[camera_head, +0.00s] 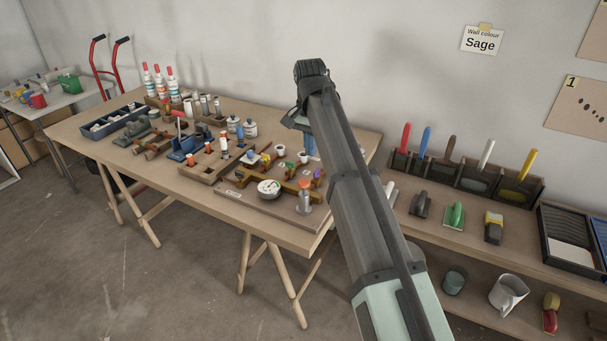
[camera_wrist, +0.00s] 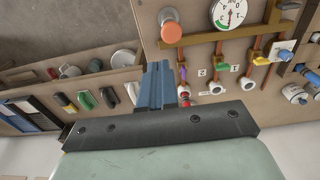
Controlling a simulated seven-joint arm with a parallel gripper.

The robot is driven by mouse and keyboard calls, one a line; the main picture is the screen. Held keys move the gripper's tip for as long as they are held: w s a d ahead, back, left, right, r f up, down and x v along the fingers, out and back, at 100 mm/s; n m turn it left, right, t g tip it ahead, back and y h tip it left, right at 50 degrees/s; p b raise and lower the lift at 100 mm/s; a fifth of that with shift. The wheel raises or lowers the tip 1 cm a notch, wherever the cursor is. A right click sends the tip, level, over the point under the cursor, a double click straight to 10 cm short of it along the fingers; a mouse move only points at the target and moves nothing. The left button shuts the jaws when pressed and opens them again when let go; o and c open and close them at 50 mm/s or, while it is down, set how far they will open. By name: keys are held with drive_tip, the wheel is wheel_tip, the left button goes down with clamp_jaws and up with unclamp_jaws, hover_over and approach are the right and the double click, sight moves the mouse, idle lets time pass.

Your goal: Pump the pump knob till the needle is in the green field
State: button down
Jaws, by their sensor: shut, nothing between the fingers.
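The pump knob (camera_head: 305,184) is an orange-red cap on a grey cylinder at the front right corner of a board on the workbench. It also shows in the wrist view (camera_wrist: 169,15), near the top. The round white gauge (camera_head: 268,187) stands beside it to the left; its dial also shows in the wrist view (camera_wrist: 229,12). It has a coloured arc with some green, but the needle's exact position is too small to tell. My gripper (camera_wrist: 163,68) is shut and empty, with its blue fingers apart from the knob. In the head view the gripper is partly hidden behind my arm.
Brown pipes with coloured valves (camera_wrist: 220,69) and small white cups run along the board behind the gauge. Bottles (camera_head: 158,82), tools and trays crowd the bench's left side. A shelf (camera_head: 480,238) with brushes and trowels stands right of my arm.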

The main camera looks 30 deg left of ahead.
wheel_tip(320, 180, up, 4)
hover_over(304, 183)
drive_tip(key=shift+s+r, duration=0.15)
drive_tip(key=shift+s, duration=0.15)
drive_tip(key=f, duration=1.4)
drive_tip(key=shift+w+a, duration=0.1)
drive_tip(key=shift+w, duration=0.3)
drive_tip(key=shift+f, duration=0.1)
drive_tip(key=shift+f, duration=1.45)
wheel_tip(304, 183, up, 14)
drive_tip(key=shift+s+r, duration=0.15)
drive_tip(key=shift+s, duration=0.25)
